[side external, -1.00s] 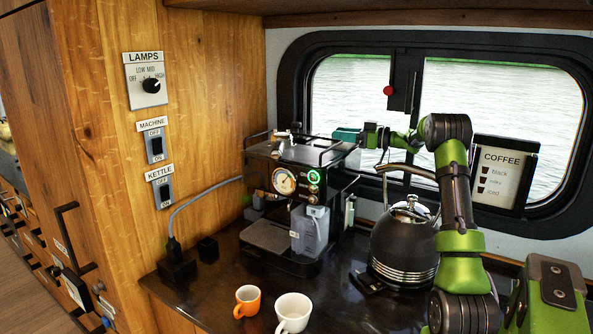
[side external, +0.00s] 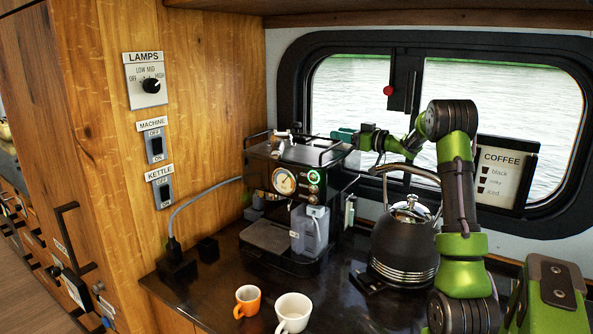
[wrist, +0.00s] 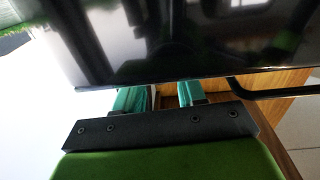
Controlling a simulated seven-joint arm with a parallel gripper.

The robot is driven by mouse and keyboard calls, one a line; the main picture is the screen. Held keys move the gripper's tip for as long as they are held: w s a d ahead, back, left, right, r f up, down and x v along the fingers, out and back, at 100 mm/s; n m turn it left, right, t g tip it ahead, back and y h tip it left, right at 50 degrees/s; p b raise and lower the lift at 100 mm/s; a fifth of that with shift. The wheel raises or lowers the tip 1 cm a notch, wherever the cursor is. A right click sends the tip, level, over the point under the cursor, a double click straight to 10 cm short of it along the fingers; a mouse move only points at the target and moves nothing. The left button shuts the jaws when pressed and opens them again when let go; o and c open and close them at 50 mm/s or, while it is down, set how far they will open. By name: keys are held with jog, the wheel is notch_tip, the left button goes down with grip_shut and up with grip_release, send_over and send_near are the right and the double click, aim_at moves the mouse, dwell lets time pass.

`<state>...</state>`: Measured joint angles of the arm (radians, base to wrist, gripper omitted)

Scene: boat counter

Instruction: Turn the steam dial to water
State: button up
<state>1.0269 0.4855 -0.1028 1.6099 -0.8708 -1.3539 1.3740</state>
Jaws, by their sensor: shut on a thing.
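The black espresso machine (side external: 262,150) stands on the counter, with a round pale gauge (side external: 284,181) and two small round controls (side external: 314,183) on its front. I cannot make out which part is the steam dial or its setting. My gripper (side external: 343,134) is at the machine's upper right rear, by the window. In the wrist view its two teal fingers (wrist: 158,97) stand a little apart, and a glossy dark surface (wrist: 190,45) covers their tips. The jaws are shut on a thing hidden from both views.
An orange cup (side external: 248,300) and a white cup (side external: 293,312) are in front. The window (side external: 345,95) is close behind. A coffee sign (side external: 503,172) hangs at right.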

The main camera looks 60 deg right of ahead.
jog(key=o, duration=1.1)
jog(key=shift+c, duration=0.2)
jog(key=s+a, duration=0.1)
jog(key=s, duration=1.5)
jog(key=shift+s, duration=0.4)
jog(key=shift+a, duration=0.1)
